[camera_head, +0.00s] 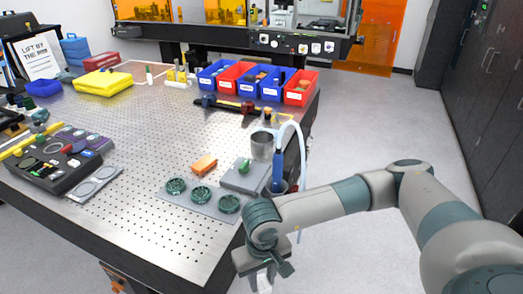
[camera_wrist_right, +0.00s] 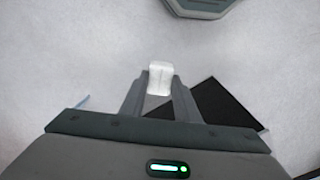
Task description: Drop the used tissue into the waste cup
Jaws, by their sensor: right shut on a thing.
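My right gripper (camera_head: 264,277) points down beyond the table's near right edge, over the floor. It is shut on a white tissue (camera_wrist_right: 160,78), which shows between the fingertips in the right wrist view. In the head view the tissue (camera_head: 264,287) is partly hidden at the bottom edge. A grey metal cup (camera_head: 262,146), which looks like the waste cup, stands upright near the table's right edge, well behind the gripper. Its inside is too small to tell. My left gripper is not in view.
Near the cup are a grey block with a green knob (camera_head: 244,176) and a blue-handled tool (camera_head: 278,172) with a pale hose. Blue and red bins (camera_head: 300,88) stand behind. The perforated table (camera_head: 130,140) has bare room mid-left.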

